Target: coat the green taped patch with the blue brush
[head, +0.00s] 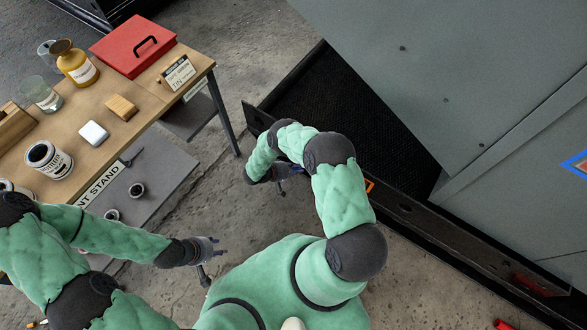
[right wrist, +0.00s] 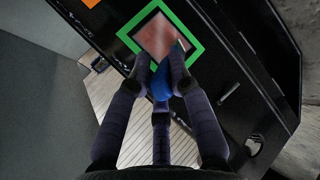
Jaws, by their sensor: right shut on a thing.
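The green taped patch (right wrist: 157,40) shows at the top of the right wrist view, a green tape square around a mottled reddish-pink surface on a dark panel. My right gripper (right wrist: 162,60) is shut on the blue brush (right wrist: 160,84), whose blue part shows between the fingers. The fingertips overlap the lower part of the patch in this view; I cannot tell whether the brush tip touches it. In the head view my right gripper (head: 288,171) is beside the dark cabinet's edge, and the green tape is not seen. My left gripper (head: 208,258) is open and empty over the floor.
A wooden table (head: 110,140) at left holds a red box (head: 133,46), jars and a paint tin (head: 48,160). A grey cabinet (head: 470,70) with a dark ledge stands at right, with a blue taped patch (head: 577,163).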

